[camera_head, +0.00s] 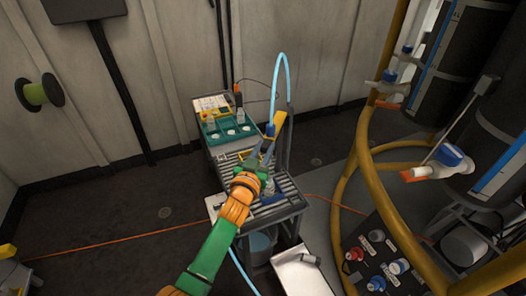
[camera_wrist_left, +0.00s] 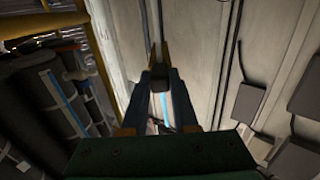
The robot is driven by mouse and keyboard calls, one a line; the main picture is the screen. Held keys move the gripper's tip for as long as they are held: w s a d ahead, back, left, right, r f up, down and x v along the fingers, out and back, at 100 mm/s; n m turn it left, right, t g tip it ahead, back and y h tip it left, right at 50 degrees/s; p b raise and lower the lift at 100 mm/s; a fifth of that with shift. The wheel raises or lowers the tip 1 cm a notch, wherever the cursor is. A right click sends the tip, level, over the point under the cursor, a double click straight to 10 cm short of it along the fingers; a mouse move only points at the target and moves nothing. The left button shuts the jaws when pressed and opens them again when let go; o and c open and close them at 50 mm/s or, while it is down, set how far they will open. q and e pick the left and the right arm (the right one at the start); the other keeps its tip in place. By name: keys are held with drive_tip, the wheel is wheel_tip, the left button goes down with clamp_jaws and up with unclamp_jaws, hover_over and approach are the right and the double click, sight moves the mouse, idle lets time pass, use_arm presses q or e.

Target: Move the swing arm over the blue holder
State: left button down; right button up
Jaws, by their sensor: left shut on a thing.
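My left gripper (camera_head: 267,145) reaches over the slatted cart top from the front. Its fingers are shut on a small dark part, which shows between the fingers in the left wrist view (camera_wrist_left: 158,76). In the head view this part lies at the lower end of a light blue hose (camera_head: 285,62), beside a yellow piece (camera_head: 279,120). I take the held part to be the swing arm, but its full shape is hidden by my gripper. A small blue item (camera_head: 270,187), possibly the blue holder, shows on the cart just right of my wrist, partly covered. My right gripper is out of view.
The cart (camera_head: 290,193) carries a green tray (camera_head: 228,131) with white round spots and small bottles at its back. Yellow pipes (camera_head: 366,165) and dark tanks stand at right. A black panel with valves (camera_head: 385,260) is at lower right. An orange cable crosses the floor.

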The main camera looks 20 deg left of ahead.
use_arm(q)
drive_tip(key=c, duration=0.7)
unclamp_jaws()
drive_tip(key=s, duration=0.7)
